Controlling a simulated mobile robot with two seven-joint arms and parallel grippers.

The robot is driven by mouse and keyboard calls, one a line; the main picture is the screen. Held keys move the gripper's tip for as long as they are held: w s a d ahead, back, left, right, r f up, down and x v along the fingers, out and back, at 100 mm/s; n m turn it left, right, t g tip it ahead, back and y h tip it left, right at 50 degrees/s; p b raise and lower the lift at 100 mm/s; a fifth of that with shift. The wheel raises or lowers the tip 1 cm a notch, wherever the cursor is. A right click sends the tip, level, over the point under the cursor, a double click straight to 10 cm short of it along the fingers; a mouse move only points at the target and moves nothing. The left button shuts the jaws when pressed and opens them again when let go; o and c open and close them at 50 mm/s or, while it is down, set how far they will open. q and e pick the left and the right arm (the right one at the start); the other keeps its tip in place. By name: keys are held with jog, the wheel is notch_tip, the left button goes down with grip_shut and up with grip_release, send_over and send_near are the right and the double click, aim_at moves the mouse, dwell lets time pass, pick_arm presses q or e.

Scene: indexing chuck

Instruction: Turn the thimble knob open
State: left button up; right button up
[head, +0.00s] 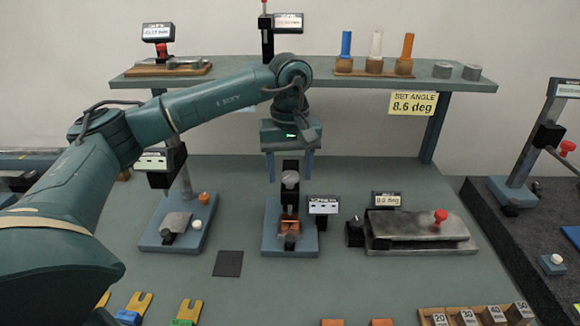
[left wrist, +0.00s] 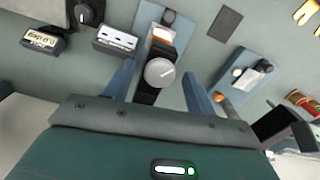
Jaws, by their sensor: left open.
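The thimble knob (head: 290,178) is a round grey knob with a pointer line, on top of the black post of the middle fixture (head: 271,243). In the left wrist view the knob (left wrist: 159,73) faces the camera between the two blue fingers. My left gripper (head: 290,173) points down over the middle fixture, its fingers apart, one on each side of the knob. The fingers look clear of the knob in the left wrist view, and their exact height against it is hard to tell. A small display (head: 323,205) stands right of the post. My right gripper is not in view.
A blue stand (head: 152,238) is on the left and a grey machine with a red knob (head: 440,217) on the right. A shelf (head: 330,68) crosses behind my left arm. A sign (head: 412,103) reads "SET ANGLE 8.6 deg". The bench is clear around the dark square mat (head: 228,263).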

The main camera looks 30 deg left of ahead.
pick_arm(q)
jog(key=shift+c, duration=0.5)
jog(key=c, duration=0.9)
jog(key=shift+n, duration=0.3)
